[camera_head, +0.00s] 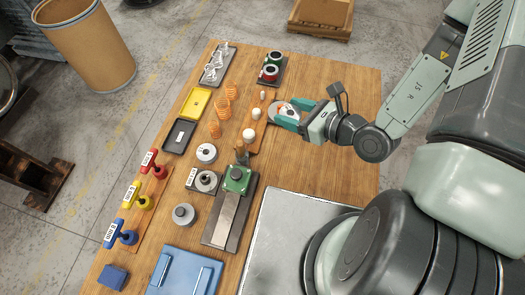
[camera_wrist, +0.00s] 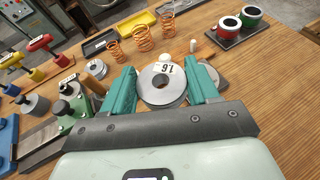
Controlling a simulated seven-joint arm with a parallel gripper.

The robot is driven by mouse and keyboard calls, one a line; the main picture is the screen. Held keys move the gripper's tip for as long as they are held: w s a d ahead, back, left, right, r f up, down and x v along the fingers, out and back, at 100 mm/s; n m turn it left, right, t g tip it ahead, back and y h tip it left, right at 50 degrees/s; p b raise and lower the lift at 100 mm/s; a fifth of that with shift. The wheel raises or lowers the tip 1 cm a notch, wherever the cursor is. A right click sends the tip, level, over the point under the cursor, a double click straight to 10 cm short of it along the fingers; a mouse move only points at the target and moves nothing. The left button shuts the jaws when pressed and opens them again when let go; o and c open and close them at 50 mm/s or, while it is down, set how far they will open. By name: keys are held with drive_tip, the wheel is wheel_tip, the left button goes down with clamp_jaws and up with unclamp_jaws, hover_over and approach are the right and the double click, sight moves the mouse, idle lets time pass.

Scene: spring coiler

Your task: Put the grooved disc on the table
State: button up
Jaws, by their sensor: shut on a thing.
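A grey metal disc (camera_wrist: 162,98) with a centre hole and a white number tag is between the two teal fingers of my gripper (camera_wrist: 166,74) in the wrist view. My gripper is shut on it, one finger at each side. In the head view my gripper (camera_head: 288,117) is over the right part of the wooden table (camera_head: 335,155), and the held disc (camera_head: 283,108) is partly hidden by the fingers. The gap between disc and tabletop cannot be judged. A flat grey piece (camera_wrist: 213,76) shows behind the right finger.
Red and green spools (camera_head: 270,70) stand on a dark base at the back. Orange springs (camera_head: 224,108), a wooden strip with white pegs (camera_head: 253,132), other grey discs (camera_head: 206,153) and a green-topped coiler (camera_head: 237,179) lie left of my gripper. Bare wood lies to the right.

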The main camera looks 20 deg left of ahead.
sight(262, 141)
drive_tip(key=shift+g, duration=0.4)
drive_tip(key=s+f, duration=0.1)
drive_tip(key=f, duration=0.1)
drive_tip(key=s+a+f, duration=0.1)
drive_tip(key=s+f, duration=0.1)
drive_tip(key=s+a+f, duration=0.1)
drive_tip(key=f, duration=0.1)
drive_tip(key=shift+s+a, duration=0.1)
drive_tip(key=shift+s, duration=0.25)
drive_tip(key=shift+f, duration=2.25)
drive_tip(key=shift+f, duration=0.1)
drive_tip(key=o, duration=1.4)
drive_tip(key=shift+n, duration=0.3)
drive_tip(key=shift+c, duration=0.2)
drive_tip(key=v, duration=1.2)
